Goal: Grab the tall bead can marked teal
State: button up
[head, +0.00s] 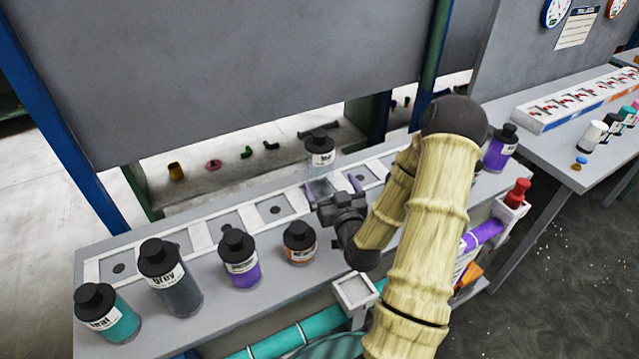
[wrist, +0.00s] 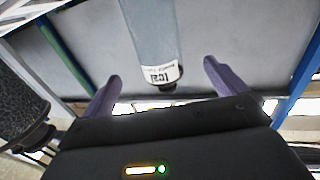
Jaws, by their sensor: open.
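A tall can (head: 320,158) with a black cap, a pale see-through body and a white label stands in the tray row at the back middle. In the wrist view this tall can (wrist: 150,40) appears upside down, its label seeming to read "teal". My gripper (head: 332,188) is open, purple fingers apart, just in front of the can. In the wrist view the can lies between the lines of the two fingers; I cannot tell whether it is within their reach. A shorter teal can (head: 122,322), labelled teal, stands at the bench's left end.
A tall grey can (head: 182,295), a purple can (head: 247,275) and a small orange can (head: 300,252) stand along the bench front. Another purple can (head: 497,155) stands at the right end. A large grey panel (head: 220,70) hangs above the tray row.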

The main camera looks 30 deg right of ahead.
aim_at(323, 169)
jog(key=shift+w+d+f+b, duration=0.1)
jog(key=shift+w+d+b, duration=0.05)
jog(key=shift+w+b, duration=0.55)
jog(key=shift+w+d+f+b, duration=0.1)
jog(key=shift+w+b, duration=0.45)
jog(key=shift+b, duration=0.1)
jog(key=w, duration=0.1)
jog(key=w+p, duration=0.2)
jog(key=shift+w+d+r, duration=0.3)
jog(key=shift+w+f, duration=0.1)
jog(key=shift+w, duration=0.45)
jog(key=shift+w+d, duration=0.1)
jog(key=w+p, duration=0.1)
jog(key=w, duration=0.1)
jog(key=w+d+p, duration=0.1)
jog(key=w, duration=0.2)
jog(key=c, duration=1.8)
jog(key=shift+c, duration=0.2)
